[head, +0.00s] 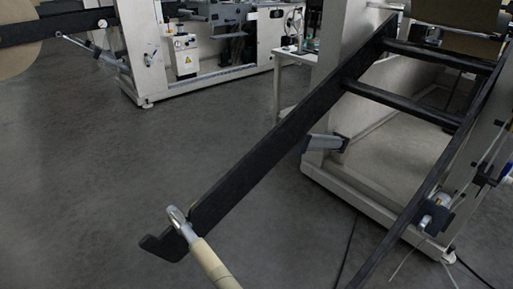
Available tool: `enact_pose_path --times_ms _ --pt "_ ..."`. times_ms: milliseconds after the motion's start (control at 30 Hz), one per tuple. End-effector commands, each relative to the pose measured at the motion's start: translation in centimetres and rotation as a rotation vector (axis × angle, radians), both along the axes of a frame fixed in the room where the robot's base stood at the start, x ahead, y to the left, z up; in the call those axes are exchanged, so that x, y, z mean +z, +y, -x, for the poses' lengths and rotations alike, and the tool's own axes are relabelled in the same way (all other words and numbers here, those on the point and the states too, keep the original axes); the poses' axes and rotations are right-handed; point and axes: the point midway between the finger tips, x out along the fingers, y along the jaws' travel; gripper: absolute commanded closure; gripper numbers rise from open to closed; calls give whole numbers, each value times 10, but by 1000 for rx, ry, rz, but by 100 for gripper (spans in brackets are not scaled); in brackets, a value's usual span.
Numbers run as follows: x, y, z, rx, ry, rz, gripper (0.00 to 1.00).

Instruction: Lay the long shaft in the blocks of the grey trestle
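A long rod (213,264), likely the long shaft, is pale tan with a bright metal end that looks like a ring or eye (177,217). It enters from the bottom edge and slants up to the left; the rest of it is cut off by the frame. Its metal end lies at the notch of the hooked tip of a long black arm (262,150). I cannot tell whether it rests in the notch. No trestle with blocks can be made out. My gripper is not in view.
The black arm belongs to a pale machine frame (345,70) at right, with black crossbars (405,98) and a second dark arm (430,190). A grey cylinder (325,143) sticks out beside it. Another machine (210,60) stands behind. The grey floor (90,190) at left is clear.

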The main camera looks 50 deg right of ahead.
Motion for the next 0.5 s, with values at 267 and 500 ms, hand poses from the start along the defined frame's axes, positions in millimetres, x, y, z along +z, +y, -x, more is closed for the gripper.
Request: enact_pose_path --times_ms 267,500 --pt "0 0 0 0 0 0 63" --pt "0 0 0 0 0 0 100"
